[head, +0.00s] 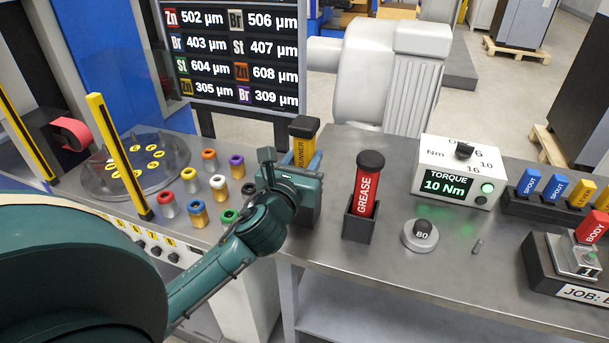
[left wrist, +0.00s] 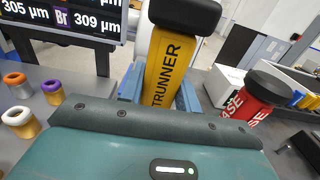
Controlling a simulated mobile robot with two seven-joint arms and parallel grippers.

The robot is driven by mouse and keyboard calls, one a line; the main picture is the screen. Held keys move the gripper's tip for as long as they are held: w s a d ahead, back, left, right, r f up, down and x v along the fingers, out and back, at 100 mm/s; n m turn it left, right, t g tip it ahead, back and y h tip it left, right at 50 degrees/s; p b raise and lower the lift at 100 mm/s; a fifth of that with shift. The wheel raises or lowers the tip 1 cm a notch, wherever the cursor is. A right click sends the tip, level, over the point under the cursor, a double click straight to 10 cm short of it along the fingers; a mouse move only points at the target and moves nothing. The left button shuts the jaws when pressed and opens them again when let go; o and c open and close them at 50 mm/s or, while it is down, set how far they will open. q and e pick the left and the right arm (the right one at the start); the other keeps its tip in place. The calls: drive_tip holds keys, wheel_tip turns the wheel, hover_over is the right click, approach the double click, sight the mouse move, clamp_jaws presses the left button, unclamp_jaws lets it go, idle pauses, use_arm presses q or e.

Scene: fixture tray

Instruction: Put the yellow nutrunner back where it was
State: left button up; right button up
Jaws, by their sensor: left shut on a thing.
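The yellow nutrunner (head: 302,146) stands upright with its black cap on top, at the left end of the grey bench. My left gripper (head: 300,164) is shut on it. In the left wrist view the nutrunner (left wrist: 170,68) shows between the two blue fingers, its lettering partly covered. A dark holder (head: 309,212) shows below and behind my gripper. My gripper hides the nutrunner's lower end, so I cannot tell how deep it sits in the holder. My right gripper is not in view.
A red grease tube (head: 369,182) stands in its own dark holder close to the right. A torque box (head: 457,172) and a round dial (head: 420,236) are further right. Several coloured bushings (head: 198,213) stand to the left. The bench front is clear.

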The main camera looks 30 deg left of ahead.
use_arm(q)
drive_tip(key=shift+f+b, duration=0.3)
drive_tip(key=shift+f, duration=1.25)
drive_tip(key=o, duration=0.6)
drive_tip(key=shift+f, duration=0.2)
drive_tip(key=o, duration=0.5)
drive_tip(key=shift+c, duration=0.2)
drive_tip(key=shift+r, duration=0.1)
